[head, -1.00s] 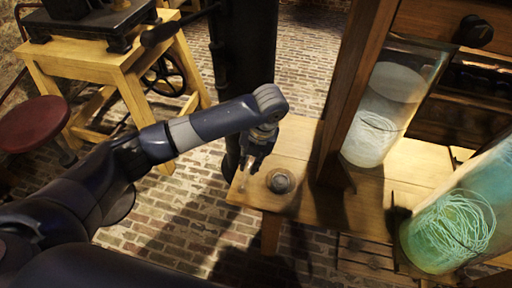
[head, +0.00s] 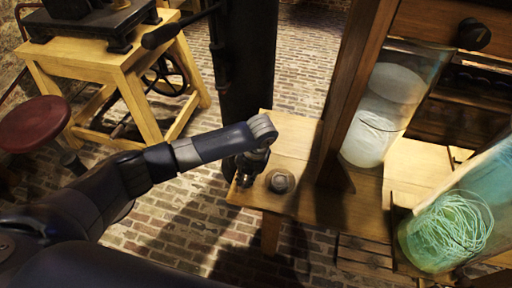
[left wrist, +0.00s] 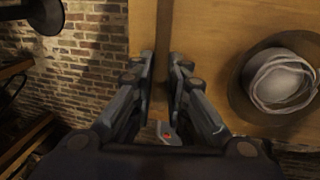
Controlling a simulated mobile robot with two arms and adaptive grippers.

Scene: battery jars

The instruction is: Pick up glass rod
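My left gripper (head: 246,179) points down at the near left end of the wooden bench (head: 302,130). In the left wrist view its fingers (left wrist: 161,58) are a short way apart, one on each side of a narrow brownish vertical strip (left wrist: 163,25). I cannot tell whether this strip is the glass rod or bare bench; no rod shows clearly. I see no contact between the fingers and the strip. In the head view the gripper hides that part of the bench. My right gripper is not in view.
A small round object (head: 281,181) sits just right of the gripper; a pale coil (left wrist: 282,82) shows in the wrist view. A wooden post (head: 345,90) rises behind. A red stool (head: 33,122) stands left.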

